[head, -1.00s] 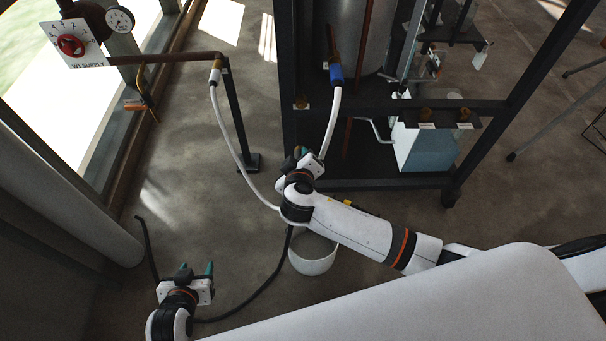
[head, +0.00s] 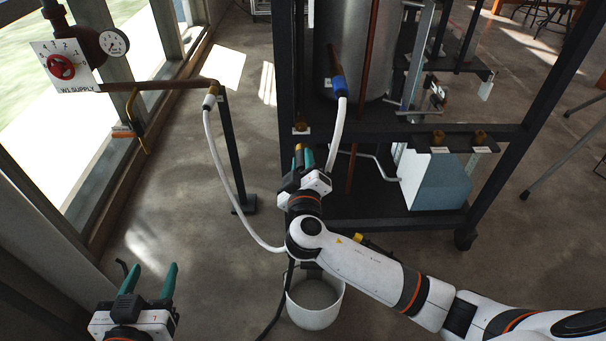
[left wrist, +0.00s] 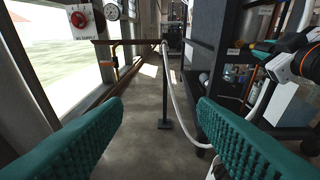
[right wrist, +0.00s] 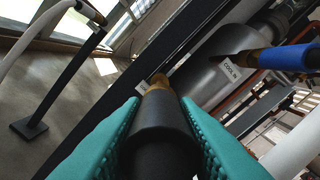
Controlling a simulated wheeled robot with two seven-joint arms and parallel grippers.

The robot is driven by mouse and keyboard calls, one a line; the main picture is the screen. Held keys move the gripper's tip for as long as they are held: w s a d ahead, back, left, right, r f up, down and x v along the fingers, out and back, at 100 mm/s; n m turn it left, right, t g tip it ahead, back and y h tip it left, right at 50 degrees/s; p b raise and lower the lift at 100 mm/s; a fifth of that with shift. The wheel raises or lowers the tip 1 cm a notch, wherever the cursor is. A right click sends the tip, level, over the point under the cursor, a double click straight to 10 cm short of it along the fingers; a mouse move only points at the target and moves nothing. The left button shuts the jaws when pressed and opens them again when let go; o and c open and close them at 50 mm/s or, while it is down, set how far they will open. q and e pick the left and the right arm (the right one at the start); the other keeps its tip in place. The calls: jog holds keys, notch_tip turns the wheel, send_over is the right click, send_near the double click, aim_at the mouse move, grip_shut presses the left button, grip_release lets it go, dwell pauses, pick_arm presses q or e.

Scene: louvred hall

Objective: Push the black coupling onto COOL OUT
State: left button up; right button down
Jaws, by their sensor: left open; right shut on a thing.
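My right gripper (head: 304,160) is shut on the black coupling (right wrist: 160,135), which shows between its teal fingers in the right wrist view. The coupling points toward the brass COOL OUT port (head: 301,128) on the dark rack's left upright. In the right wrist view brass (right wrist: 160,84) overlaps the coupling's front end; I cannot tell whether they touch. In the head view a small gap shows below the port. The black hose (head: 274,312) hangs below my right gripper. My left gripper (head: 147,282) is open and empty, low at the left.
A blue coupling (head: 340,87) with a white hose sits at the tank, beside a COOL IN label (right wrist: 229,70). That hose loops left to the supply pipe (head: 165,85). A white bucket (head: 315,305) stands below my right arm. Open floor lies left of the rack.

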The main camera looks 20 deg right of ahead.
aim_at(302, 144)
jog(key=x, duration=0.3)
jog(key=shift+f+b, duration=0.1)
jog(key=shift+b, duration=0.25)
jog(key=shift+w+d, duration=0.15)
jog(key=shift+w, duration=0.6)
pick_arm(q)
jog(key=r+t, duration=0.2)
jog(key=r, duration=0.1)
jog(key=w+d+r+t+h, duration=0.1)
jog(key=shift+r, duration=0.4)
pick_arm(e)
jog(key=shift+d, duration=0.1)
pick_arm(q)
jog(key=shift+r+t+b, duration=0.2)
jog(key=shift+t+b, duration=0.1)
jog(key=shift+t, duration=0.1)
jog(key=shift+s+r, duration=0.1)
jog(key=shift+r, duration=0.05)
pick_arm(e)
jog(key=shift+w, duration=0.15)
